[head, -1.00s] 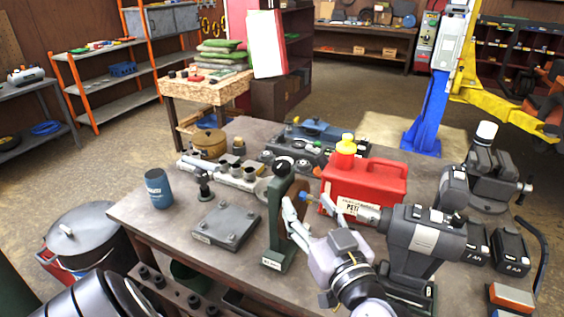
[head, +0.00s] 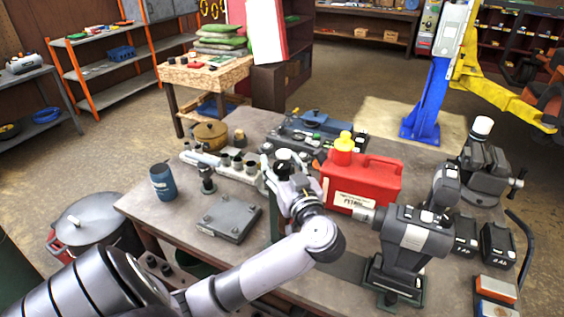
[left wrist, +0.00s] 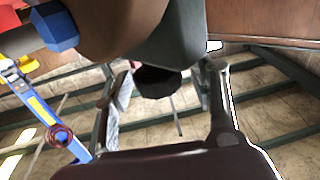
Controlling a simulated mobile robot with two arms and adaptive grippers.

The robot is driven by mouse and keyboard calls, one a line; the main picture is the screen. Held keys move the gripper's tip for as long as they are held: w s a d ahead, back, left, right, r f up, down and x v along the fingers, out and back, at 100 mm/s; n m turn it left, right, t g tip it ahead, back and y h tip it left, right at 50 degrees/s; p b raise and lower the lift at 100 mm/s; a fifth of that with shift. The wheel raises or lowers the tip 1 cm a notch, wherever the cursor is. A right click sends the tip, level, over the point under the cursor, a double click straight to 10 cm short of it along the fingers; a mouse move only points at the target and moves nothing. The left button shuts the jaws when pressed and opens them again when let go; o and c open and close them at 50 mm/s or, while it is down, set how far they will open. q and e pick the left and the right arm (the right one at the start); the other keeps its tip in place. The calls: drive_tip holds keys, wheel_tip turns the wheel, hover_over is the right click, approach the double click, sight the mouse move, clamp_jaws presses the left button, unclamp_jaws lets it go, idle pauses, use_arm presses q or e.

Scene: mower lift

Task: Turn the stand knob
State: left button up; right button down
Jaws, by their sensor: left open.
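The green stand (head: 274,229) rises from the workbench, mostly hidden behind my left arm. In the left wrist view, a black knob (left wrist: 158,82) sticks out of the grey-green stand (left wrist: 188,38). The open left fingers (left wrist: 165,105) lie on either side of it, and I cannot tell whether they touch it. My right gripper is not in view.
On the bench (head: 185,222), a red petrol can (head: 365,182) and a power drill (head: 413,235) stand right of the stand. A grey plate (head: 229,218) and a blue cup (head: 162,182) are left. Batteries (head: 498,245) lie near the right edge.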

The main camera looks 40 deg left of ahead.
use_arm(q)
drive_tip(key=c, duration=1.1)
drive_tip(key=shift+f, duration=0.1)
